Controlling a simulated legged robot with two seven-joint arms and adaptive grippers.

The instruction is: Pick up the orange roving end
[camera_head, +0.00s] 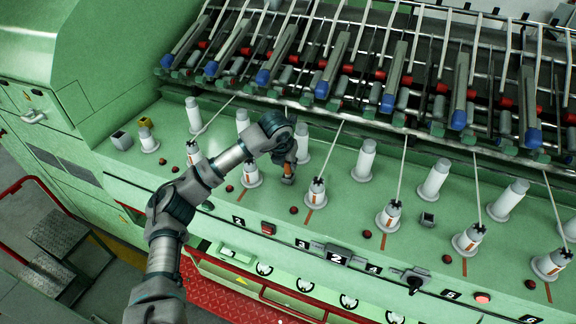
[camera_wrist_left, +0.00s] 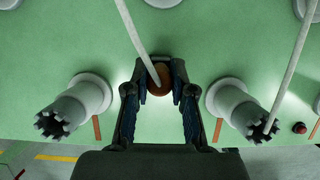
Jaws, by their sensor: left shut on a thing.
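My left gripper (camera_head: 288,172) reaches over the green machine bed in the head view. In the left wrist view its two dark fingers (camera_wrist_left: 160,92) are shut on the orange roving end (camera_wrist_left: 160,78), a small brownish-orange rounded piece. A pale roving strand (camera_wrist_left: 136,32) runs from it toward the top of the wrist view. In the head view the piece is mostly hidden by the gripper. My right gripper is not in view.
A crowned spindle stands on either side of the gripper, at the left (camera_wrist_left: 82,105) and right (camera_wrist_left: 238,105) of the wrist view. White bobbins (camera_head: 365,160) stand in rows on the green bed (camera_head: 340,225). Blue-tipped rollers (camera_head: 330,70) line the back.

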